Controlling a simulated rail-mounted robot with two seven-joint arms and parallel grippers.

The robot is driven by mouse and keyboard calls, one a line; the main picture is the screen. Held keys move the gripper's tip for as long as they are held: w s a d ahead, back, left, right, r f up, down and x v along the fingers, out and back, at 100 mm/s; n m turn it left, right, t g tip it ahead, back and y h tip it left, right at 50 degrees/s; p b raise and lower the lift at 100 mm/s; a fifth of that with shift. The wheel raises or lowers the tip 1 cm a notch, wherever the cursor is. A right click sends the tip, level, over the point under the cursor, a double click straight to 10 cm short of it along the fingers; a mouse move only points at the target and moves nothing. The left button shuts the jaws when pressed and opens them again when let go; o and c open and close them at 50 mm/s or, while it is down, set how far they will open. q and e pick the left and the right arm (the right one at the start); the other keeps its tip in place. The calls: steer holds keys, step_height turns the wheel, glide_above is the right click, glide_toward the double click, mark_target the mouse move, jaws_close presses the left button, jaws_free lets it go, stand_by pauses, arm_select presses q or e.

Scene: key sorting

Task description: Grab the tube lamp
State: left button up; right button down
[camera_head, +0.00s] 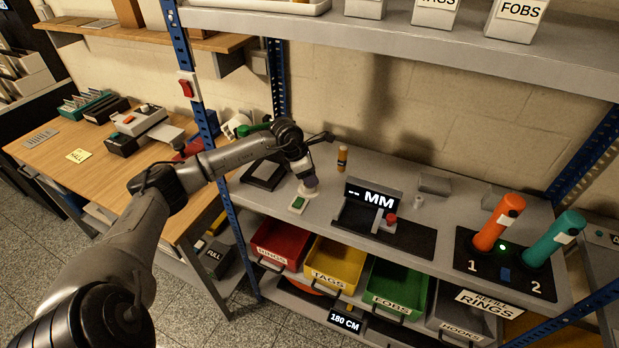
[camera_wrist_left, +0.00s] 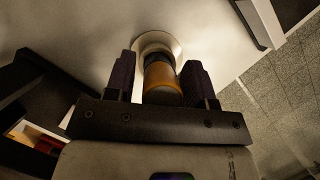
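The left wrist view shows an orange-yellow cylinder (camera_wrist_left: 162,80) with a dark band, which I take to be the tube lamp. It stands over a pale round disc (camera_wrist_left: 155,41). My left gripper (camera_wrist_left: 160,80) has one finger on each side of it, with a narrow gap at the left finger; contact at the right finger is unclear. In the head view my left gripper (camera_head: 310,184) points down onto the grey shelf and hides the cylinder. My right gripper is out of view.
A display reading MM (camera_head: 376,197) is further right. Labelled bins hang below, including yellow TAGS (camera_head: 335,262). A blue post (camera_head: 196,90) stands near my arm.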

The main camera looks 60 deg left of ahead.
arm_select(q)
steer(key=c, duration=0.7)
steer(key=shift+c, duration=0.2)
steer(key=shift+r, duration=0.15)
